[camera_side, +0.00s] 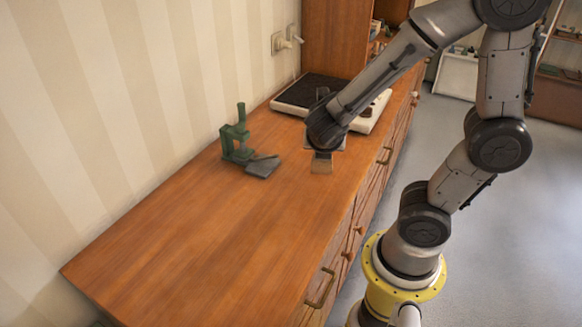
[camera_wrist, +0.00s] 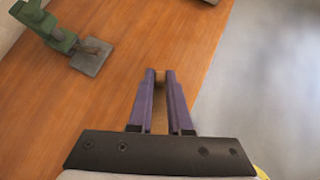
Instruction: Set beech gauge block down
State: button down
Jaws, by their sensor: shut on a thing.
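My gripper (camera_wrist: 160,76) points down over the wooden counter (camera_side: 190,235), near its front edge. In the wrist view its two purple fingers are close together, with a narrow gap. A small brown piece, the beech gauge block (camera_wrist: 160,78), shows between the fingertips, and the gripper is shut on it. In the side view my gripper (camera_side: 322,158) hangs low at the counter's right side. The block is hard to tell from the wood there, and I cannot tell whether it touches the counter.
A green stand (camera_side: 238,135) with a grey plate (camera_side: 263,168) is left of my gripper; a thin brown piece lies on the plate. A white-edged, dark-topped unit (camera_side: 300,94) lies behind. The counter's near left is clear. The front edge drops to the floor.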

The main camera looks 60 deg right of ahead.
jog(key=w+d+f, duration=0.1)
jog(key=w+f, duration=0.1)
jog(key=w, duration=0.1)
jog(key=w+d+f, duration=0.2)
jog(key=w+f, duration=0.1)
jog(key=w+d+f, duration=0.1)
jog(key=w+f, duration=0.1)
jog(key=w, duration=0.1)
jog(key=shift+d+f, duration=0.15)
jog(key=shift+f, duration=0.2)
jog(key=shift+w+d+f, duration=0.1)
jog(key=shift+w+f, duration=0.1)
jog(key=shift+f, duration=0.8)
jog(key=shift+w+d+f, duration=0.1)
jog(key=shift+w+f, duration=0.05)
jog(key=shift+f, duration=0.8)
jog(key=shift+f, duration=0.15)
jog(key=c, duration=0.8)
grip_release()
jog(key=shift+c, duration=0.2)
